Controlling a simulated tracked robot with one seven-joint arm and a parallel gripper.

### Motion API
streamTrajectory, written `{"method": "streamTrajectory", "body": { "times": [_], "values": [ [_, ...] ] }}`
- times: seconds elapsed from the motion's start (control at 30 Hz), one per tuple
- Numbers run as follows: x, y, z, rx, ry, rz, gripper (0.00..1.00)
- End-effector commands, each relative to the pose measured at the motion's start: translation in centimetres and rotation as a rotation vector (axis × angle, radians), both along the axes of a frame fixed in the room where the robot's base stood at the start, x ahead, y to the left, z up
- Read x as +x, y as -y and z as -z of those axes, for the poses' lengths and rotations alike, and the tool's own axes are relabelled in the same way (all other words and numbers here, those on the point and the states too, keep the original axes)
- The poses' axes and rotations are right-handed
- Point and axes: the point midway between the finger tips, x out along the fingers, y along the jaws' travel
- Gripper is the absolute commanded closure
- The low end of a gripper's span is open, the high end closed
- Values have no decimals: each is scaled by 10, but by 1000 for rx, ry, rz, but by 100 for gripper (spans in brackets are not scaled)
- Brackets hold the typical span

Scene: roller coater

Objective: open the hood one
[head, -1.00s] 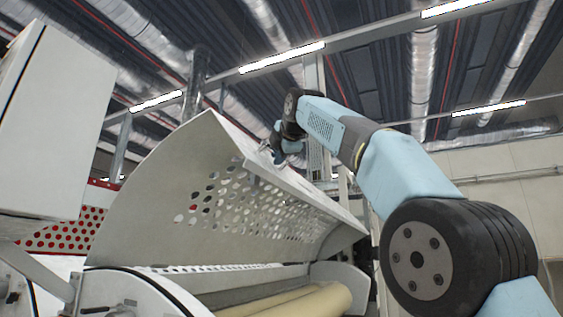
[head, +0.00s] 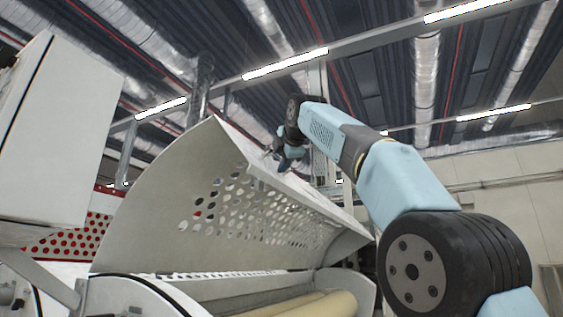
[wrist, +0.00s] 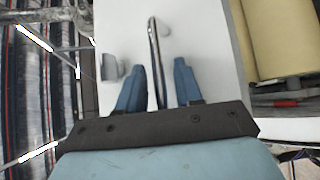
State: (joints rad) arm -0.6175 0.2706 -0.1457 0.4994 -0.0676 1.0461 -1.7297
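The hood (head: 240,205) is a pale curved cover with a perforated panel. It stands raised and tilted over the rollers in the head view. Its pale surface also fills the middle of the wrist view (wrist: 200,40). A thin metal bar handle (wrist: 154,50) stands on that surface. My gripper (wrist: 158,72) has its two blue fingers apart, one on each side of the handle, with visible gaps to it. In the head view my gripper (head: 276,152) is at the hood's upper edge, small and partly hidden.
A cream roller (head: 325,305) lies below the raised hood and also shows in the wrist view (wrist: 280,40). A white machine housing (head: 50,140) and a red perforated panel (head: 65,240) are at the left. Ceiling ducts and lights are overhead.

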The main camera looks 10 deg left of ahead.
Motion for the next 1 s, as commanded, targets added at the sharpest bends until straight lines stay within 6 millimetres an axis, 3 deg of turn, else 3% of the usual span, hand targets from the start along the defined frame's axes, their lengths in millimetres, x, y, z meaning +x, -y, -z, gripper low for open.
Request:
{"method": "streamTrajectory", "body": {
  "times": [0.17, 0.37, 1.0],
  "values": [
    [-1, 1, 0, -1, -1, 1, 63],
    [-16, 8, -5, 1, 1, 1, 63],
    [-108, 47, -28, 0, 0, -1, 63]
  ]
}}
